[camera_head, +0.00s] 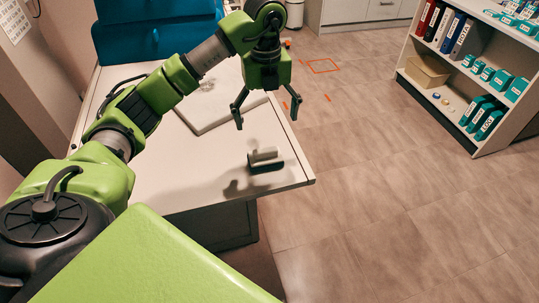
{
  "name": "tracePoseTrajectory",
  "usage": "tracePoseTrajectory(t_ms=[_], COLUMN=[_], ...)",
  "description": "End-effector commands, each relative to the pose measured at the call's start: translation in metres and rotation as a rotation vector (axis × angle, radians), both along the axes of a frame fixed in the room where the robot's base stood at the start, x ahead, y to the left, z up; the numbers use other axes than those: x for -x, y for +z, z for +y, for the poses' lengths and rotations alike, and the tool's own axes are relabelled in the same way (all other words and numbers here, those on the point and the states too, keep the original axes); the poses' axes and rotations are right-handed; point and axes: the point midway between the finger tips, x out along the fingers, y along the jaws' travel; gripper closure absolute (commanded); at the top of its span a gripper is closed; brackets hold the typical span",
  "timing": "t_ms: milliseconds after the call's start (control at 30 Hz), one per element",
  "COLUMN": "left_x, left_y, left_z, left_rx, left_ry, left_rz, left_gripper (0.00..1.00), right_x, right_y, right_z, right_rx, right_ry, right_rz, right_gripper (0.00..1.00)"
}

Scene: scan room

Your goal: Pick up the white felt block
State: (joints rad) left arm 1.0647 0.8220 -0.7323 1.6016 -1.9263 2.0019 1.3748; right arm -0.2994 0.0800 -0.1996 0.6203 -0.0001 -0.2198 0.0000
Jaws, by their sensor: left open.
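A shadow lies on the table just left of the block. My right gripper is not in view.
A flat pale panel (212,108) lies on the table behind the block. A blue cabinet (158,35) stands at the table's back. A shelf with binders and teal boxes (487,75) stands at the right. The floor (370,170) between is open.

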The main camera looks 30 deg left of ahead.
Motion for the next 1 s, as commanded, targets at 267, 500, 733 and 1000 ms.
tracePoseTrajectory(t_ms=[267, 500, 733, 1000], left_x=[0.003, 0.002, 0.005, 0.006], left_y=[-0.046, -0.080, -0.097, -0.133], left_z=[0.002, 0.001, 0.001, 0.001], left_rx=[-0.007, -0.005, -0.005, -0.004], left_ry=[0.005, 0.004, 0.002, 0.002], left_rz=[0.011, 0.007, 0.009, 0.004], left_gripper=[0.11, 0.11, 0.11, 0.11], right_x=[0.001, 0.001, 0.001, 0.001], right_y=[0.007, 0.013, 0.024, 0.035], right_z=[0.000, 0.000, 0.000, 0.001], right_rx=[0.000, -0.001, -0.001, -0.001], right_ry=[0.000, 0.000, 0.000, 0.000], right_rz=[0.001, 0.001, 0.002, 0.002], right_gripper=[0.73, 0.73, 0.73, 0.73])
